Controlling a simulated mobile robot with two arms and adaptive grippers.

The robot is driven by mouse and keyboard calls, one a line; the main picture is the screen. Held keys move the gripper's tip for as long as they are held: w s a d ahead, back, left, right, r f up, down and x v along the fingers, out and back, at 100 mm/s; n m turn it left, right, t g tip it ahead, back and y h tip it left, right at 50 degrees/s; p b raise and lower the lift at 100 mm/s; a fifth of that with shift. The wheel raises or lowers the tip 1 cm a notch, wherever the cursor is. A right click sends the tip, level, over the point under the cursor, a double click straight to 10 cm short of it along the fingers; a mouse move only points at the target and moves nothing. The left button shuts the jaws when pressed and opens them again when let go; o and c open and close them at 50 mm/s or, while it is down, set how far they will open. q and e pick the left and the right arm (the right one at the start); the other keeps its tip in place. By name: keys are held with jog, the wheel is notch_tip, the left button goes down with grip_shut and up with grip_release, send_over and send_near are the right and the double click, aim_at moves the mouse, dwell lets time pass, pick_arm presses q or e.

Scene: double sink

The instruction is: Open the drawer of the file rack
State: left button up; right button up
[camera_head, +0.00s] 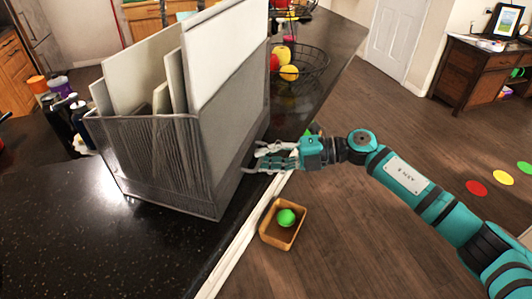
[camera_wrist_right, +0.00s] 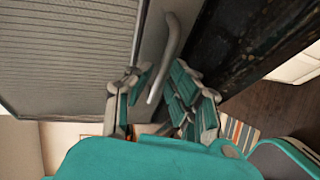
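The file rack (camera_head: 150,160) is a grey mesh box holding upright pale folders. It stands on the dark counter in the head view. My right gripper (camera_head: 252,159) is at its right side, near the lower edge. In the right wrist view, a pale curved bar handle (camera_wrist_right: 172,48) stands out from a grey drawer front (camera_wrist_right: 150,38), beside the ribbed mesh side. My right gripper (camera_wrist_right: 162,88) is open, with its fingers on either side of the handle's near end. I cannot tell whether they touch it. My left gripper is not in view.
The black counter (camera_head: 60,240) has a pale edge just below my right gripper. A small wooden box (camera_head: 270,236) with a green ball (camera_head: 286,217) is beside that edge. A wire fruit basket (camera_head: 312,62) stands farther back. Open wooden floor lies to the right.

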jog(key=shift+a, duration=0.1)
jog(key=shift+c, duration=0.4)
grip_shut()
jog(key=s+d+b, duration=0.1)
jog(key=s+d, duration=0.1)
jog(key=d, duration=0.5)
jog(key=s+d+b, duration=0.2)
jog(key=s+d, duration=0.1)
jog(key=d, duration=0.5)
jog(key=shift+s+d, duration=0.2)
jog(key=shift+s, duration=0.1)
jog(key=shift+o, duration=0.4)
grip_release()
